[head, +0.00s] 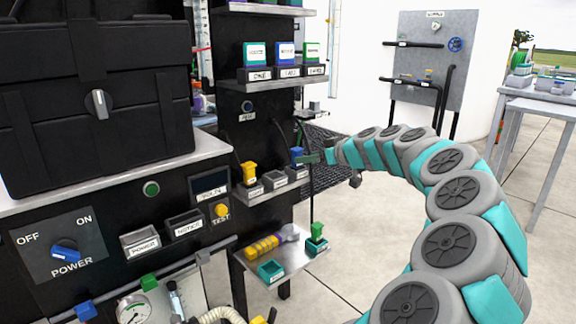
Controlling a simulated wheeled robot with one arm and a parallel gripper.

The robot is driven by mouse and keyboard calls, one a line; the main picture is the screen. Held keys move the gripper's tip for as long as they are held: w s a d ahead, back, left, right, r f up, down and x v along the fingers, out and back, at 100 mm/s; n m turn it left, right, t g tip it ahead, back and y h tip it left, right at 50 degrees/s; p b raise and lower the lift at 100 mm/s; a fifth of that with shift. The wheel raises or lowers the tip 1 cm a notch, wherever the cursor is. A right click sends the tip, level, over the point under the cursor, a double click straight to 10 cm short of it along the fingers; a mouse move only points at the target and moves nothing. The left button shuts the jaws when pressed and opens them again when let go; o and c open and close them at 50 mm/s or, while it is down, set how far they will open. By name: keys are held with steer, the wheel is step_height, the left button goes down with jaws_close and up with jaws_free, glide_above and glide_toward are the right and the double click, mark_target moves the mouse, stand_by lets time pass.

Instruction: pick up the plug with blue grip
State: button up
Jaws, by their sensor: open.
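The plug with the blue grip (296,154) stands upright at the right end of a small shelf on the black panel, behind a row of grey sockets. My gripper (309,159) comes in from the right and its finger lies right beside the blue grip, overlapping its right side in this view. The gripper is open. It is small here, and I cannot tell whether the fingers touch the plug or stand on both sides of it.
A yellow-grip plug (249,173) stands left on the same shelf (262,194). Below, a lower shelf (293,262) holds a yellow-handled tool (265,245), a teal holder (271,270) and a green plug (317,233). A dark cable hangs near the blue plug. Open floor lies right.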

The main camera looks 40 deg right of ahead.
steer(key=x, duration=0.6)
steer(key=shift+f, duration=0.25)
steer(key=shift+s, duration=0.1)
jaws_close()
stand_by(0.3)
